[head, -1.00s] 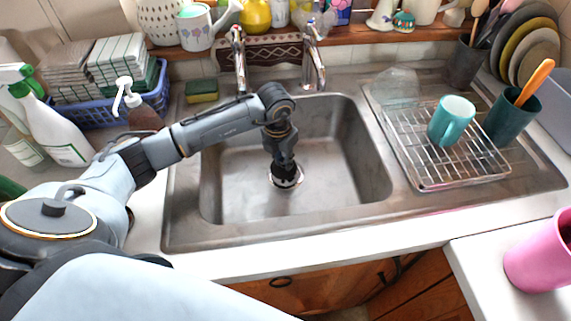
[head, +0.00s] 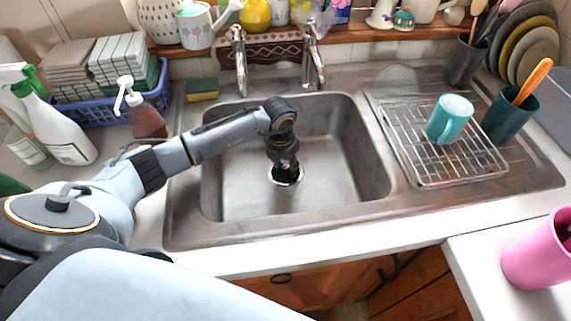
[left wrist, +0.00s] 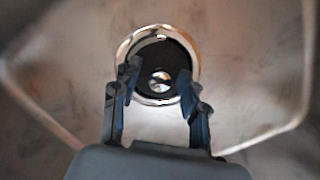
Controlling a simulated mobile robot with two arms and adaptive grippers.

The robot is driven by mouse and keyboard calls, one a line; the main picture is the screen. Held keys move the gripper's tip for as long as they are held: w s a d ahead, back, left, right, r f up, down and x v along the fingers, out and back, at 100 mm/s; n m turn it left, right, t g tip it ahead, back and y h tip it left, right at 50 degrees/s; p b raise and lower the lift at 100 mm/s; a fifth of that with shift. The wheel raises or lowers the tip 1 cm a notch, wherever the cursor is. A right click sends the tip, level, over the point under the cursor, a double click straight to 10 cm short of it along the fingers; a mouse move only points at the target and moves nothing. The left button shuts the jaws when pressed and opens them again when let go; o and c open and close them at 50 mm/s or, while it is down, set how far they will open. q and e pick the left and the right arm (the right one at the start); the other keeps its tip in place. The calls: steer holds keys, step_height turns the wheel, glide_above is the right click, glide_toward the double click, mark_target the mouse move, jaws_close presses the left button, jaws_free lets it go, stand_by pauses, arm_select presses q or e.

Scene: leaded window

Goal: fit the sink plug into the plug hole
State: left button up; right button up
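The sink plug (left wrist: 160,66) is a dark round disc with a small shiny centre in the left wrist view. It lies within or just over the bright metal ring of the plug hole (left wrist: 126,48); how deep it sits I cannot tell. The plug hole (head: 297,180) shows as a pale ring on the sink floor in the head view. My left gripper (head: 284,168) points straight down over it. My right gripper is not in view.
The steel sink (head: 340,180) is otherwise empty. Taps (head: 312,60) stand behind it. A wire rack (head: 470,165) with a teal mug (head: 448,118) is at the right. A sponge (head: 202,90), soap bottle (head: 146,120) and blue basket (head: 95,112) are at the left.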

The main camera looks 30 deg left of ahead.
mark_target(282, 175)
arm_select(q)
steer(key=shift+r, duration=0.4)
step_height(282, 175, up, 11)
steer(key=s+b, duration=0.1)
steer(key=shift+s+a+r, duration=0.15)
steer(key=shift+s+r, duration=0.05)
steer(key=shift+s, duration=0.05)
stand_by(0.3)
